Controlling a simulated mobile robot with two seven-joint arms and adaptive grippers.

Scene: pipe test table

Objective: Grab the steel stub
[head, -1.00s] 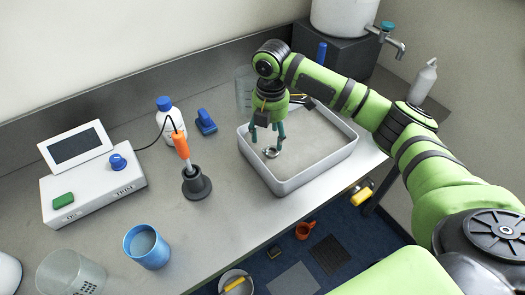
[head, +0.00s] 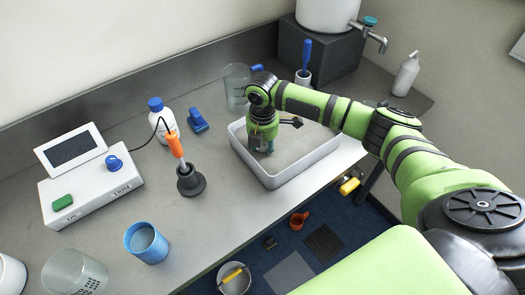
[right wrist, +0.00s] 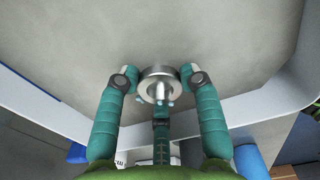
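The steel stub (right wrist: 160,83), a round metal disc with a short post, sits on the floor of the pale grey tray (head: 305,168). In the right wrist view it lies between the teal fingers of my right gripper (right wrist: 160,76). Two fingers flank it left and right, and a third is below it in the picture. The fingers are spread around the stub; I cannot tell whether any tip touches it. In the head view my right gripper (head: 268,151) points down inside the tray and hides the stub. My left gripper is not in view.
A clear beaker (head: 237,88) stands behind the tray, and a grey block (head: 318,58) under a white tank is at the back right. A soldering-iron-like orange tool (head: 175,146) in a dark stand is left of the tray. The tray's right side is clear.

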